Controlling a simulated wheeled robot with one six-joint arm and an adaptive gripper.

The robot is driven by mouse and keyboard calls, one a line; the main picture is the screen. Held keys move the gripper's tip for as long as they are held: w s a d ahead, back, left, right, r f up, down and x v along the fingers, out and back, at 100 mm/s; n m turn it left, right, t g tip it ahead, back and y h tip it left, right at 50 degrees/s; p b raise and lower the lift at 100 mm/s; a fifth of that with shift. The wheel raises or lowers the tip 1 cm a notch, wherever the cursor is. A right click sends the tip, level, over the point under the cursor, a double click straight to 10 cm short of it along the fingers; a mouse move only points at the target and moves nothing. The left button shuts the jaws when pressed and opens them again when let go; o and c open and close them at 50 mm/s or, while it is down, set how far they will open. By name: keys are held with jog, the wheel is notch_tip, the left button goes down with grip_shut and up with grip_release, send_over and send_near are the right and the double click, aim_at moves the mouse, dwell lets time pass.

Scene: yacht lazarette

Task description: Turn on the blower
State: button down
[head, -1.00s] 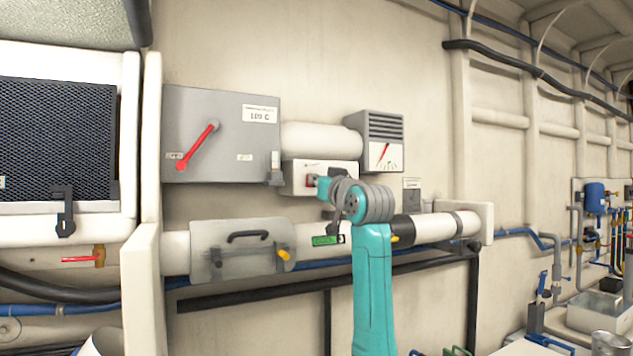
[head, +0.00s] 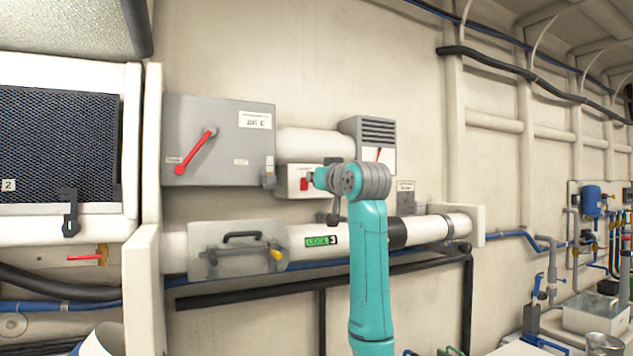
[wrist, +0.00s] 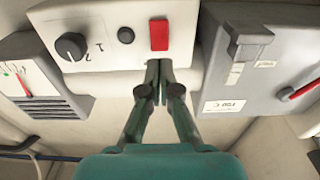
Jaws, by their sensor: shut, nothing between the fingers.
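A white control box (head: 293,171) is mounted on the wall right of the grey cabinet. It carries a red rocker switch (head: 304,184), which also shows in the wrist view (wrist: 159,34). In the wrist view a black rotary knob (wrist: 71,46) and a small round black button (wrist: 125,35) sit left of the switch. My gripper (wrist: 159,76) is shut and empty, its tips just below the red switch in that view. Whether the tips touch the box, I cannot tell. In the head view my gripper (head: 313,180) is right beside the switch; my arm hides part of the box.
The grey cabinet (head: 225,140) has a red lever. A grey vented gauge unit (head: 372,130) with a red needle is up to the right, partly hidden by my arm.

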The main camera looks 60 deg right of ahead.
jog(key=s+a+r, duration=0.2)
jog(key=s+a, duration=0.3)
jog(key=s, duration=0.4)
jog(key=shift+a+r, duration=0.25)
